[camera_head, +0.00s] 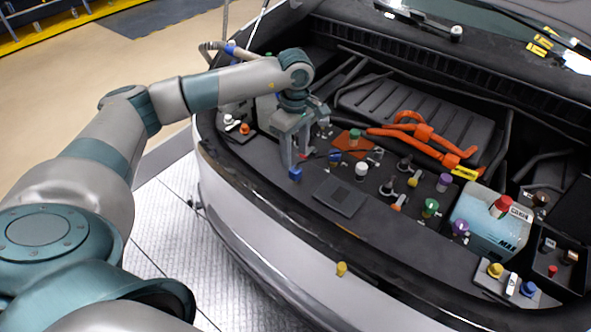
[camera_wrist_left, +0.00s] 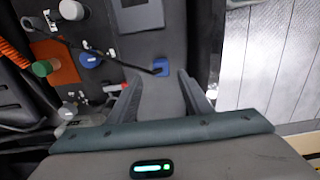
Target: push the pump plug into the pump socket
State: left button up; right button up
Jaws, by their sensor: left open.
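My left gripper (camera_head: 296,158) is over the front deck of the engine bay, pointing down, with its fingers apart. In the left wrist view its fingertips (camera_wrist_left: 160,82) are spread with nothing between them. A small blue block with a black cable, seemingly the pump plug (camera_head: 295,174), lies near the fingertips at the deck's front edge. In the left wrist view this blue plug (camera_wrist_left: 160,67) shows just beyond the gap between the fingers, apart from both. I cannot tell for sure which part is the pump socket. My right gripper is not in view.
An orange plate (camera_head: 352,142) and a flat dark grey panel (camera_head: 340,196) lie near the gripper. Several coloured caps stand to the right, before a pale blue coolant tank (camera_head: 489,222). Orange hoses (camera_head: 420,133) lie behind. A yellow cap (camera_head: 341,268) sits on the front bumper.

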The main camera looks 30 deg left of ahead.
aim_at(296, 169)
pick_arm(q)
jog(key=shift+f, duration=0.3)
jog(key=shift+s+d+f+p, duration=0.1)
jog(key=shift+s+f+p, duration=0.05)
jog(key=shift+f+p, duration=0.55)
notch_tip(296, 169, down, 3)
jog(key=shift+s+d+r+p, duration=0.1)
jog(key=shift+r+p, duration=0.05)
jog(key=shift+p, duration=0.75)
jog(key=shift+f, duration=0.55)
jog(key=c, duration=1.1)
